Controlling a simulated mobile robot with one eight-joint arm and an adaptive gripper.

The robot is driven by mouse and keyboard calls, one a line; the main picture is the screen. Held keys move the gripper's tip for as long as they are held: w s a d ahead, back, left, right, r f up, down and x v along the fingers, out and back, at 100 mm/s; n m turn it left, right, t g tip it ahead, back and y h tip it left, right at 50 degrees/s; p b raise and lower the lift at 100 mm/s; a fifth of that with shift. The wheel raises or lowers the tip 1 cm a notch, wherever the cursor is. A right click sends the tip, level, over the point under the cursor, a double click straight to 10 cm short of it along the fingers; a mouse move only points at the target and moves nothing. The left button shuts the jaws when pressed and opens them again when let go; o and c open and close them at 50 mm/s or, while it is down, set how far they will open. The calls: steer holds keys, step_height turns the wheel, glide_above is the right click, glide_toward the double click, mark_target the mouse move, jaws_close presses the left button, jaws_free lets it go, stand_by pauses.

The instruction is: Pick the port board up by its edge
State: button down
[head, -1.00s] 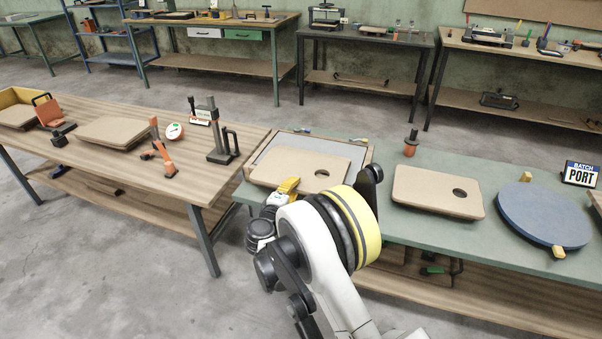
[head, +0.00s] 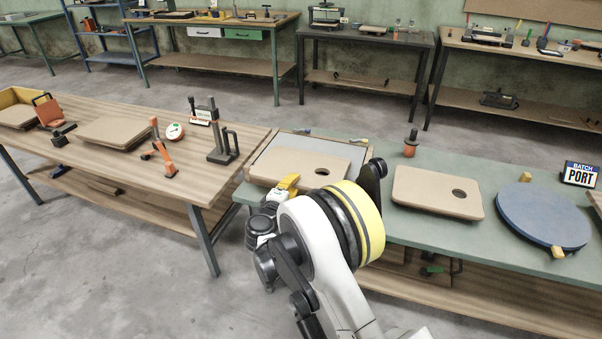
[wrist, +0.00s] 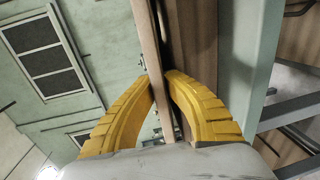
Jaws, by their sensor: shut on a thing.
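The board in my grip (head: 300,164) is tan with rounded corners and a dark hole toward its right side. It is over a shallow grey tray (head: 268,160) with a wooden rim, at the left end of the green table. My gripper (head: 289,183), with yellow fingers, is at the board's near edge. In the wrist view my gripper (wrist: 160,77) is shut with the board's thin edge (wrist: 148,35) between its fingertips. My arm hides the board's near right part. I cannot tell whether the board is clear of the tray.
A second tan board with a hole (head: 437,190) lies to the right on the green table (head: 382,167). Beyond it is a round blue disc (head: 543,214). An orange-based tool (head: 411,145) stands behind. A wooden table (head: 120,125) with tools is at left.

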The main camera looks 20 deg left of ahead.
mark_target(294, 171)
steer(key=shift+r+p, duration=0.9)
steer(key=shift+r, duration=1.25)
